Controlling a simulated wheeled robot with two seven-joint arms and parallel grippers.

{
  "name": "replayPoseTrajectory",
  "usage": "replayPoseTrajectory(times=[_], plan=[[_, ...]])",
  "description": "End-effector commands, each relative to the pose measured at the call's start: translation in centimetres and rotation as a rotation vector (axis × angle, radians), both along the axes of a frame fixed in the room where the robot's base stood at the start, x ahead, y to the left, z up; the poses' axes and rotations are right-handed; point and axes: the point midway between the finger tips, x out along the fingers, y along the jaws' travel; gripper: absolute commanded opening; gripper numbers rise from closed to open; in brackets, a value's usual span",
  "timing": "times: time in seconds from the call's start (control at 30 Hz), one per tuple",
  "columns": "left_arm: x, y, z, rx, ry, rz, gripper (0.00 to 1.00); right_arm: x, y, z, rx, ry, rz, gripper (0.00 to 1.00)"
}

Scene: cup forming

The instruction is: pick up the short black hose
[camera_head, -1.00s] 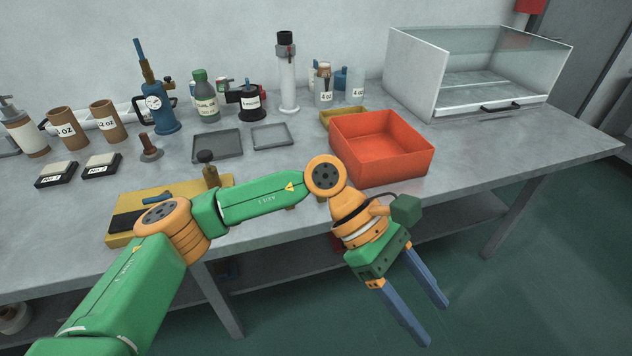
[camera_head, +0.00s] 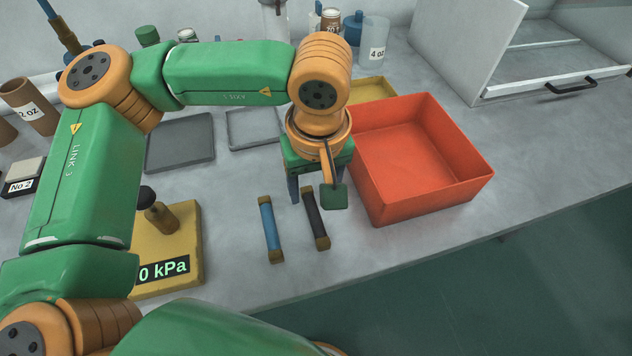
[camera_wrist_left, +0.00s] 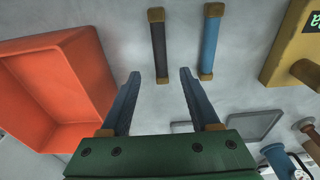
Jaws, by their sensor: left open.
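The short black hose (camera_head: 316,221) lies on the grey table, with a brown fitting at each end. It also shows in the left wrist view (camera_wrist_left: 160,45), just beyond the fingertips and between their lines. A blue hose (camera_head: 270,232) of similar form lies parallel on its left in the head view; the left wrist view shows it too (camera_wrist_left: 209,45). My left gripper (camera_head: 312,192) points down above the far end of the black hose. In the left wrist view its blue fingers (camera_wrist_left: 160,74) are apart with nothing between them. My right gripper is not seen.
A red-orange open box (camera_head: 425,160) stands just right of the hoses. A yellow gauge block (camera_head: 180,250) with a knob stands at left. Grey trays (camera_head: 181,142) and several bottles are behind. The table's front edge is close to the hoses.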

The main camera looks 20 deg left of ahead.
Motion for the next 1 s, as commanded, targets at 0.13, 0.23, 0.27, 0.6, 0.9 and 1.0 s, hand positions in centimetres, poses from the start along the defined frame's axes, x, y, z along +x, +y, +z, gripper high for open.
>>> replayPoseTrajectory(times=[0.13, 0.23, 0.27, 0.6, 0.9, 1.0], plan=[[0.1, 0.1, -1.9, 0.001, 0.006, -0.001, 0.62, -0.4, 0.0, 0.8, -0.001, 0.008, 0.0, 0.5], [0.3, 0.0, -3.8, 0.001, 0.006, -0.001, 0.62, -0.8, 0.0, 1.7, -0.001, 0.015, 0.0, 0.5], [0.4, 0.0, -4.4, 0.001, 0.006, -0.001, 0.62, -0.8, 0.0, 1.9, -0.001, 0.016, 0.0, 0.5], [0.7, 0.1, -6.7, -0.003, 0.002, 0.002, 0.62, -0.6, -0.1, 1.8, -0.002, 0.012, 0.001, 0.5], [0.7, 0.1, -6.7, -0.003, 0.002, 0.002, 0.0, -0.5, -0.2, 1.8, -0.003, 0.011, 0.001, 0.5], [0.7, 0.1, -6.7, -0.003, 0.002, 0.002, 0.0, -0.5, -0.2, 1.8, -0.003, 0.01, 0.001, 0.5]])
